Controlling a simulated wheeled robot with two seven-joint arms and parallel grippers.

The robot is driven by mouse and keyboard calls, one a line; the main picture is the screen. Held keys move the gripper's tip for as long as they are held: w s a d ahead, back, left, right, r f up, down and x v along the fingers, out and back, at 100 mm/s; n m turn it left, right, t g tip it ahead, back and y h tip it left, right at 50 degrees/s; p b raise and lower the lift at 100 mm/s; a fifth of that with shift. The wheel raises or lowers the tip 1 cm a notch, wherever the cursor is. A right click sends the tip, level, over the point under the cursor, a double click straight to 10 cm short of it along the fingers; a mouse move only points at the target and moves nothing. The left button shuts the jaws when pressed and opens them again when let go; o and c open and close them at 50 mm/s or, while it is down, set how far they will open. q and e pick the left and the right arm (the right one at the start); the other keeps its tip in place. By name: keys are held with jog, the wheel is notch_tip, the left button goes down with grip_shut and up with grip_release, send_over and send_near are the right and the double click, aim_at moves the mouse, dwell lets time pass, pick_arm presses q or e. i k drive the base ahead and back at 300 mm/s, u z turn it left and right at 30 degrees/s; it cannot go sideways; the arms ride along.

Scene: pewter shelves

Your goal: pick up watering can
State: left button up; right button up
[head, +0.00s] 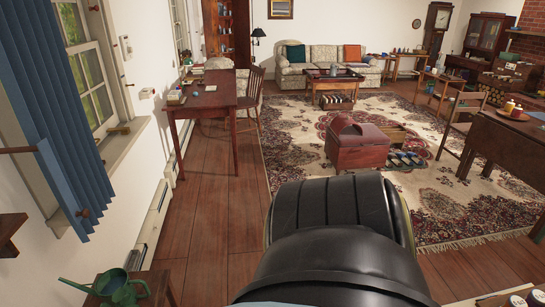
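A green watering can (116,285) stands at the bottom left of the head view, on a small brown wooden table (158,286). Its thin spout points to the left, and a looped handle shows on the right. The bottom edge of the picture cuts off the table, and the lower part of the can is hard to make out. Neither of my grippers is in view.
A large black padded shape, like a leather chair (335,205), fills the bottom middle. A white wall and low heater (152,222) run along the left. Bare wooden floor (215,205) leads to a red-brown desk (208,96). A red chest (357,146) stands on the rug.

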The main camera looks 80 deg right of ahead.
aim_at(112, 278)
jog(key=u, duration=0.7)
jog(key=k, duration=0.55)
jog(key=z, duration=0.75)
jog(key=i, duration=0.35)
jog(key=z, duration=2.05)
jog(key=i, duration=1.95)
